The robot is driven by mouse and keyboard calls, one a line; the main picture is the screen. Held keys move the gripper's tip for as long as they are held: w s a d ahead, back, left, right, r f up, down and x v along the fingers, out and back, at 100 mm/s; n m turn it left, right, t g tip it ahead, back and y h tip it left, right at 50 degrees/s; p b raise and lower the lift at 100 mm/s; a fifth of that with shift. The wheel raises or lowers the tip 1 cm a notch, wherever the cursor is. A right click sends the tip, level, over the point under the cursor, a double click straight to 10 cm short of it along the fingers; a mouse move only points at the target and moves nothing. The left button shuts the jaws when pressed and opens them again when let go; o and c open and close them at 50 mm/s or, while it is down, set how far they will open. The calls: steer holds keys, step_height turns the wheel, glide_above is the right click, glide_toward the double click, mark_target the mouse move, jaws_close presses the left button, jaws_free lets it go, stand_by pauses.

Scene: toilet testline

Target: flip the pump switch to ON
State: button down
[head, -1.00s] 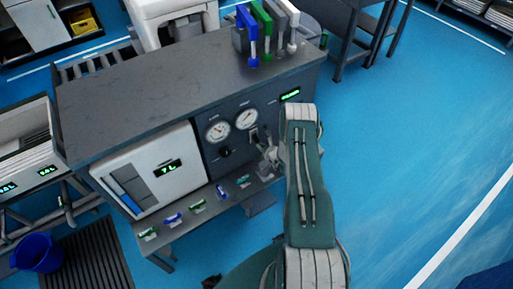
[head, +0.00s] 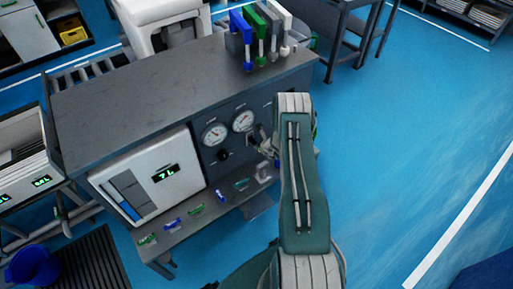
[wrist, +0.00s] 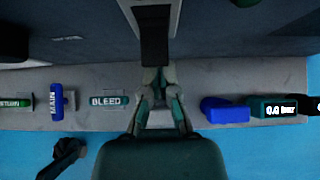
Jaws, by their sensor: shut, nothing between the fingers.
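The pump switch appears in the wrist view as a black lever (wrist: 155,45) on a pale plate at the top centre. My gripper (wrist: 158,92) is shut and empty, its fingertips just below the lever's lower end; I cannot tell whether they touch. In the head view my gripper (head: 265,143) is beside the front panel, right of the gauges, with the small dark switch (head: 252,141) close to its tip. My forearm hides the panel's right part. The ON and OFF marks cannot be read.
Two round gauges (head: 243,121) and a black knob (head: 223,155) are on the panel. Below, the shelf carries small valves, including a green BLEED handle (wrist: 109,100) and a blue MAIN handle (wrist: 57,99). Blue floor is clear to the right.

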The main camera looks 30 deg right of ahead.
steer(key=shift+r+g, duration=0.35)
steer(key=shift+g, duration=0.15)
steer(key=shift+r, duration=0.15)
steer(key=shift+r, duration=0.65)
